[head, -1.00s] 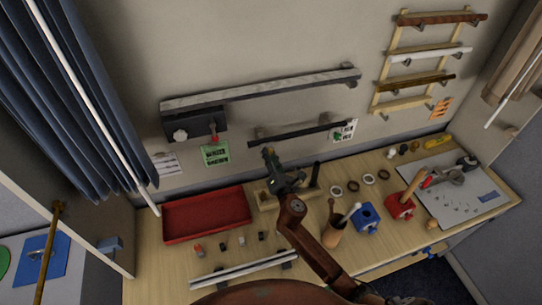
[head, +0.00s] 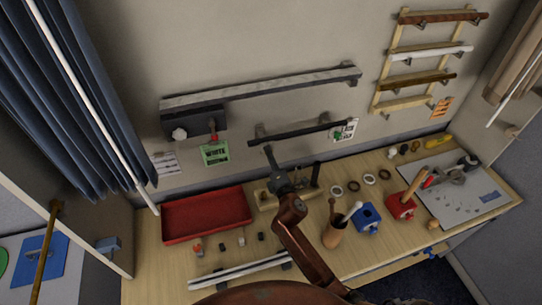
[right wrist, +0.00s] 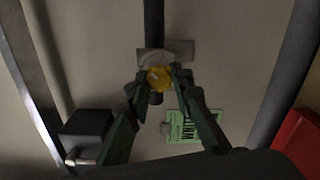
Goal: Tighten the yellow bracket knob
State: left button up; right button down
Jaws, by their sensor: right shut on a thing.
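The yellow bracket knob (right wrist: 158,79) shows in the right wrist view, in front of a grey wall bracket (right wrist: 180,48). My right gripper (right wrist: 160,80) is shut on the knob, with one green finger on each side. The bracket carries a dark rod (right wrist: 153,22). In the head view my right gripper (head: 268,151) reaches up to the left end of the dark rod (head: 305,130) on the wall. The knob is hidden there, behind the gripper. My left gripper is not in view.
A green label (head: 215,153) and a dark wall box (head: 196,123) are left of the gripper. A long grey rail (head: 260,87) runs above. Below, the table holds a red tray (head: 207,215), a brown cup (head: 333,236), blue and red blocks and several rings.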

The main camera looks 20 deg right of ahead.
jog(key=m, duration=1.1)
jog(key=shift+p, duration=0.3)
jog(key=shift+m, duration=0.4)
jog(key=c, duration=1.7)
grip_release()
jog(key=s, duration=1.2)
jog(key=shift+d, duration=0.2)
